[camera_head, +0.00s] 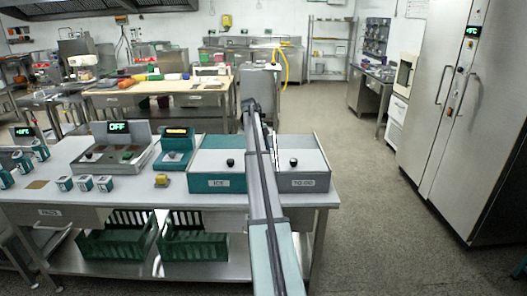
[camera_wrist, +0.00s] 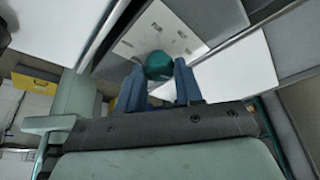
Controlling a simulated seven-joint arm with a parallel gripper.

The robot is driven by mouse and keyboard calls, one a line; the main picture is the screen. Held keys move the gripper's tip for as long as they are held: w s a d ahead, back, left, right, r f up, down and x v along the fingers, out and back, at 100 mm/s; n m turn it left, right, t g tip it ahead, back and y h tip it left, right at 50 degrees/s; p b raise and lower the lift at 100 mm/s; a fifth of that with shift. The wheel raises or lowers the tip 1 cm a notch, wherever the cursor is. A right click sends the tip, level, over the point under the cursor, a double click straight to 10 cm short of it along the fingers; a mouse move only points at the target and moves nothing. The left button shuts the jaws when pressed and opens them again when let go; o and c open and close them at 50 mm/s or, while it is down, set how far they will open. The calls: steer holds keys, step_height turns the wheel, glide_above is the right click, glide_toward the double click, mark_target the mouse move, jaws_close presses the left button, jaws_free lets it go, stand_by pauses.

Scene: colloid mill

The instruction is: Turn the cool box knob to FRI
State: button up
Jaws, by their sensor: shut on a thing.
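A round teal knob (camera_wrist: 158,66) shows in the wrist view in front of a pale panel (camera_wrist: 133,45) with small grey markings. The markings are too small and blurred to read, so I cannot tell which one the knob points to. My gripper (camera_wrist: 159,88) has its two blue fingers on either side of the knob and is shut on it. In the head view my arm reaches away over the bench, its far end near a grey upright box (camera_head: 262,80). The fingers and the knob cannot be made out there.
On the near bench (camera_head: 120,200) stand a teal box marked ICE (camera_head: 217,182), a grey box marked TO GO (camera_head: 303,181), and a scale reading OFF (camera_head: 118,128). Green crates (camera_head: 195,246) sit below. A tall steel cabinet (camera_head: 480,120) is right; the floor (camera_head: 370,190) between is clear.

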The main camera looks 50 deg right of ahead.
stand_by(0.5)
steer(key=o, duration=1)
steer(key=shift+r, duration=0.1)
steer(key=shift+w+r, duration=0.3)
steer(key=shift+r, duration=0.2)
steer(key=w, duration=0.3)
steer(key=w+a, duration=0.1)
steer(key=w, duration=0.7)
steer(key=shift+a, duration=0.15)
steer(key=shift+w+a, duration=0.1)
steer(key=shift+w, duration=0.3)
